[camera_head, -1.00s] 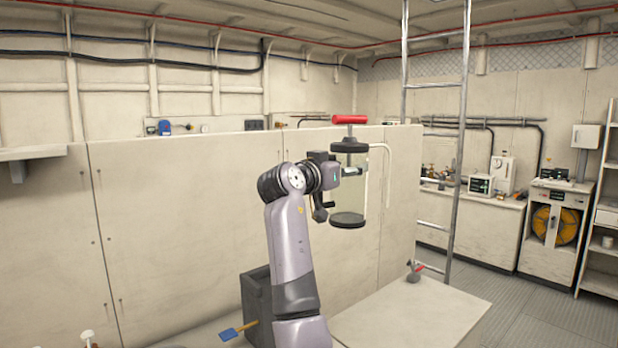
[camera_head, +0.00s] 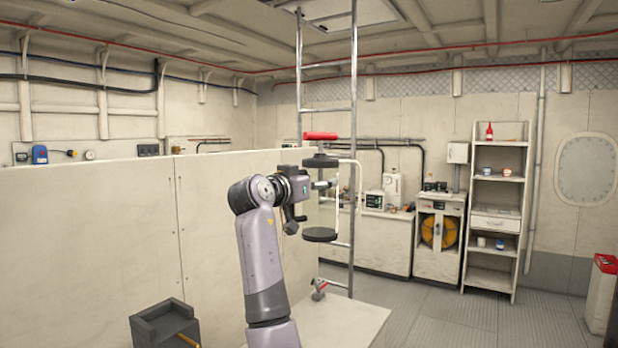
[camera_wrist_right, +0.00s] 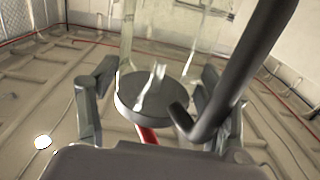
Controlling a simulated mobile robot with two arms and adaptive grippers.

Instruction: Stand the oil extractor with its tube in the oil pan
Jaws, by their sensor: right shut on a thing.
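The oil extractor (camera_head: 320,234) is a clear cylinder with dark end caps and a red T-handle on top. My right gripper (camera_head: 318,186) is shut on its upper part and holds it upright in the air. A thin pale tube (camera_head: 359,185) bends down along its right side. In the right wrist view the extractor's dark cap (camera_wrist_right: 155,95) sits between the fingers, with some red handle beyond it. I cannot make out an oil pan in these views. My left gripper is not in view.
A pale flat-topped block (camera_head: 350,325) is low in front, with a small red-handled item (camera_head: 319,288) at its edge. A dark grey bin (camera_head: 165,325) stands lower left. A metal ladder (camera_head: 353,110) rises behind the extractor. A shelf (camera_head: 497,205) stands right; the floor before it is clear.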

